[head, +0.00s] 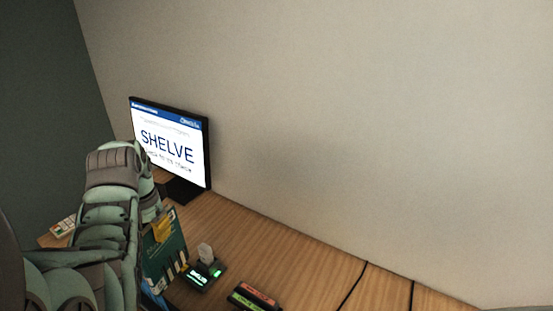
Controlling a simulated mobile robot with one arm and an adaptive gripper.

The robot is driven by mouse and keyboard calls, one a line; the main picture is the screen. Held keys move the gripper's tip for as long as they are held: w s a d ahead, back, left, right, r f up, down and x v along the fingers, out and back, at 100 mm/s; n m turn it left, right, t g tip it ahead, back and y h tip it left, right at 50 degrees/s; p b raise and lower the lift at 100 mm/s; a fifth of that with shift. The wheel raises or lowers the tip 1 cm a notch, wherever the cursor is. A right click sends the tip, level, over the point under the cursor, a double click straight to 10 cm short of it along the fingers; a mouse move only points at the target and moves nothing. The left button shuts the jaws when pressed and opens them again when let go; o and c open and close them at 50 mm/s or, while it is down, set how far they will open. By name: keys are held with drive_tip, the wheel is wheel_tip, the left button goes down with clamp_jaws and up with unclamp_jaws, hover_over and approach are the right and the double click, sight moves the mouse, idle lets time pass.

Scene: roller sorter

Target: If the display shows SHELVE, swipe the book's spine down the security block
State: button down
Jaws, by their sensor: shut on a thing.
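The display (171,146) stands at the back left of the desk and reads SHELVE in large dark letters; the smaller line below is partly hidden by my arm. A teal book (172,254) with yellow and white marks stands roughly upright beside my arm, its left part hidden. My gripper (158,232) is shut on the book, its fingers mostly hidden. Just right of the book is a small dark unit (203,274) with green lit marks and a pale upright block (206,253). I cannot tell whether the book touches it, or whether this is the security block.
A low dark bar (255,297) with red and green labels lies at the front of the desk (295,258). A small pale device with colored keys (63,227) sits at the far left. Thin dark cables cross the right side. The desk's middle right is otherwise clear, with a wall behind.

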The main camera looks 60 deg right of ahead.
drive_tip(key=s+d+f+m+b, duration=0.2)
drive_tip(key=s+f+m, duration=0.1)
drive_tip(key=s+f, duration=0.5)
wheel_tip(320, 180, down, 12)
drive_tip(key=a+b, duration=0.2)
drive_tip(key=b, duration=0.3)
drive_tip(key=shift+w+a, duration=0.2)
drive_tip(key=shift+a, duration=0.15)
idle(0.5)
drive_tip(key=shift+d, duration=0.1)
idle(0.4)
